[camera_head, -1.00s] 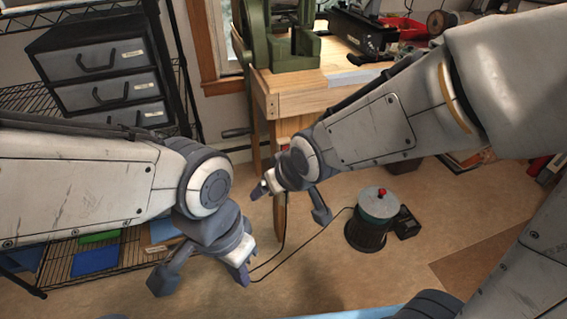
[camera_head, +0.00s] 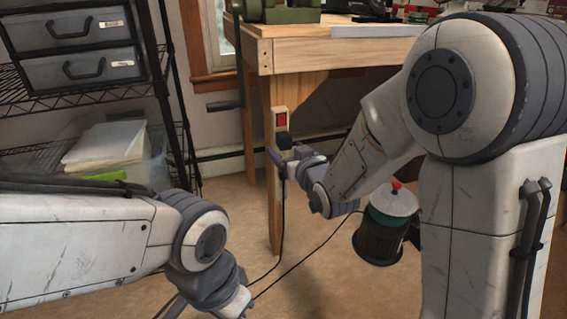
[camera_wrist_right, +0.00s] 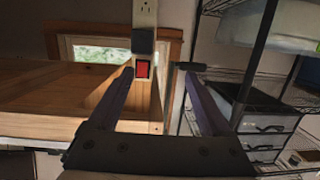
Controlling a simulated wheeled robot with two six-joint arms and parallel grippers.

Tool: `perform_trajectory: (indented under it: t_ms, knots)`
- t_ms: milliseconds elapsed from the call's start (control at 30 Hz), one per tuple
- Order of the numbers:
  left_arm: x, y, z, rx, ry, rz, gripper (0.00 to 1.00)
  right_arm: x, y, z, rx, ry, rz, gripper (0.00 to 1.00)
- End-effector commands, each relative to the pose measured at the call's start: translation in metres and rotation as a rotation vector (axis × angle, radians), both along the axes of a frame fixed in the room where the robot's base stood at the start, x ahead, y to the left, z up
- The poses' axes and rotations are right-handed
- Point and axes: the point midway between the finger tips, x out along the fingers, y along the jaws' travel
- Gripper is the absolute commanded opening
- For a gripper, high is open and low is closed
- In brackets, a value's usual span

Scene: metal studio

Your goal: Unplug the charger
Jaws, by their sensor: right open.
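A black charger (camera_head: 282,140) is plugged into a pale power strip (camera_head: 279,100) with a red switch, fixed upright to the wooden bench leg. My right gripper (camera_head: 287,160) is just below and in front of the charger. In the right wrist view the charger (camera_wrist_right: 143,38) and the red switch (camera_wrist_right: 142,69) show upside down. The right gripper's two fingers (camera_wrist_right: 160,78) are spread, with nothing held between them. A black cord hangs down by the leg to the floor. My left gripper (camera_head: 222,305) is low at the bottom edge, its fingertips mostly cut off.
A wooden workbench (camera_head: 340,52) stands behind. A dark canister with a red-knobbed lid (camera_head: 392,200) stands on the floor at right, a cord running from it. A wire shelf with grey drawers (camera_head: 85,68) is at left. The floor around the bench leg is mostly clear.

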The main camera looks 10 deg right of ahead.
Motion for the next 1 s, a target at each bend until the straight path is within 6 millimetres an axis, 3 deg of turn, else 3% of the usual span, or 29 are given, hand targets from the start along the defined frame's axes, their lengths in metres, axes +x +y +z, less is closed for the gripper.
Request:
perform_trajectory:
  t_ms: [33,300,800,1000]
  knots:
    - [0.000,0.000,-0.025,0.000,0.000,0.000,0.00,0.005,-0.006,-0.022,0.008,-0.030,-0.010,0.82]
    - [0.000,0.000,-0.060,0.000,0.000,0.000,0.00,0.018,-0.023,-0.041,0.039,-0.158,-0.034,0.82]
    - [0.000,0.000,-0.062,0.000,0.000,0.000,0.00,0.020,-0.026,-0.040,0.044,-0.182,-0.038,0.82]
    - [0.000,0.000,-0.059,0.000,0.000,0.000,0.00,0.032,-0.022,-0.039,0.044,-0.182,-0.037,0.82]
